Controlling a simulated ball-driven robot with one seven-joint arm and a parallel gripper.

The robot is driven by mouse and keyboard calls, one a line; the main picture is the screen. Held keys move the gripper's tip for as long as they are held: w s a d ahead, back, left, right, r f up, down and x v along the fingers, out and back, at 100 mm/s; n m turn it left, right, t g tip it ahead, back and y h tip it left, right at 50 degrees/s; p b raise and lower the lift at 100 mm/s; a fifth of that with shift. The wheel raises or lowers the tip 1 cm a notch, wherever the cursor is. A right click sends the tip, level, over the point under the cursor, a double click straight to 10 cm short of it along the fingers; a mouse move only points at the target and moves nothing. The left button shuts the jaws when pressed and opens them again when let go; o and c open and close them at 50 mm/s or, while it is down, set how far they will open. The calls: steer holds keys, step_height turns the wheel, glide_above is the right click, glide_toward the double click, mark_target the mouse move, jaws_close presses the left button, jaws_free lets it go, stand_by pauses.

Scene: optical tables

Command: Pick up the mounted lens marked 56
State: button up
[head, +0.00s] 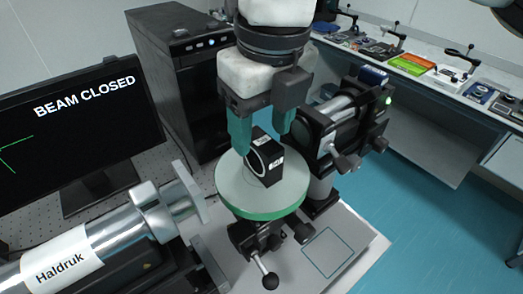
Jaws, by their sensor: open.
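A black square mounted lens (264,163) with a pale round rim and small white labels stands on a round, green-edged stage (233,197). Its label is too small to read, so I cannot tell whether it says 56. My gripper (262,142) is open above the stage, pointing down. Its two teal fingers are on either side of the top of the lens mount in the picture. I cannot tell whether either finger touches it.
A silver tube marked Haldruk (62,272) reaches in from the left, close to the stage. A black optical device (345,125) stands close on the right. A monitor (75,120) reads BEAM CLOSED. A black knob (270,281) sticks out below the stage.

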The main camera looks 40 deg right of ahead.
mark_target(262, 140)
step_height(262, 140, down, 5)
steer(key=shift+a+r+p, duration=0.1)
steer(key=shift+p, duration=0.6)
jaws_close()
